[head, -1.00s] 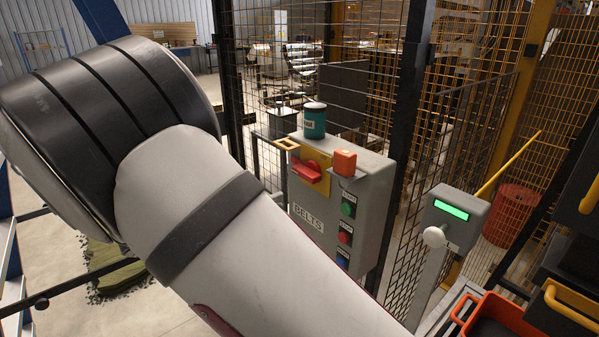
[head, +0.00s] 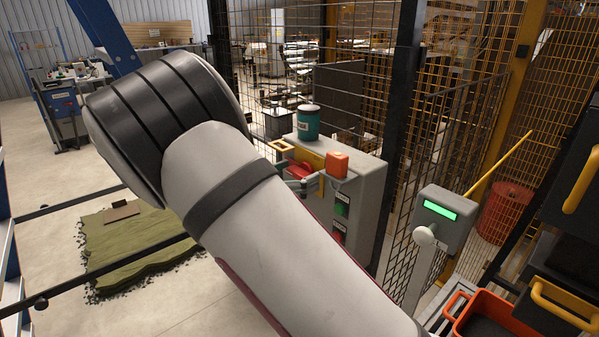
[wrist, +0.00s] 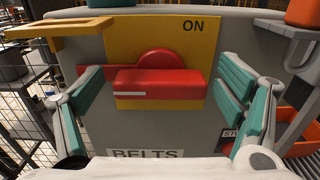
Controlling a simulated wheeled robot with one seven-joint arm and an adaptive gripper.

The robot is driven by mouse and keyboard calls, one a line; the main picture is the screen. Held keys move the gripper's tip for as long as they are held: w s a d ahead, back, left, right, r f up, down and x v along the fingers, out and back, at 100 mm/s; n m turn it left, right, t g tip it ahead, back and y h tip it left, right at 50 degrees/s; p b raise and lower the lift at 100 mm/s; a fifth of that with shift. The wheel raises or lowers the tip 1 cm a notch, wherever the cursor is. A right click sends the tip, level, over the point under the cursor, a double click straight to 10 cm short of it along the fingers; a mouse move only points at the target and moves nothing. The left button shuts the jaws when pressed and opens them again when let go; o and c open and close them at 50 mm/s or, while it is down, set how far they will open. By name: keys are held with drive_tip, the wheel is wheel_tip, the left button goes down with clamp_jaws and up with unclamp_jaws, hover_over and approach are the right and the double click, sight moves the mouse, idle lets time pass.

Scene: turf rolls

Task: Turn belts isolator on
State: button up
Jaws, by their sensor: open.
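The belts isolator is a red rotary handle (wrist: 160,82) on a yellow plate (wrist: 200,36) marked ON at the top. Its bar lies level, with a white line at its left end. A BELTS label (wrist: 145,154) is below it. In the head view the handle (head: 299,169) shows on the grey control box (head: 368,200), partly hidden by my arm. My gripper (wrist: 160,92) is open, its teal-padded fingers on either side of the handle, apart from it. In the head view my gripper (head: 308,185) is at the box front, mostly hidden.
A yellow hasp (wrist: 75,30) juts out left of the plate. A grey post with a green screen (head: 439,210) and mesh fencing stand to the right.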

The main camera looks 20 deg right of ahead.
drive_tip(key=shift+w+d, duration=0.15)
drive_tip(key=shift+d, duration=0.2)
drive_tip(key=shift+c, duration=0.6)
drive_tip(key=c, duration=1)
drive_tip(key=shift+c, duration=0.2)
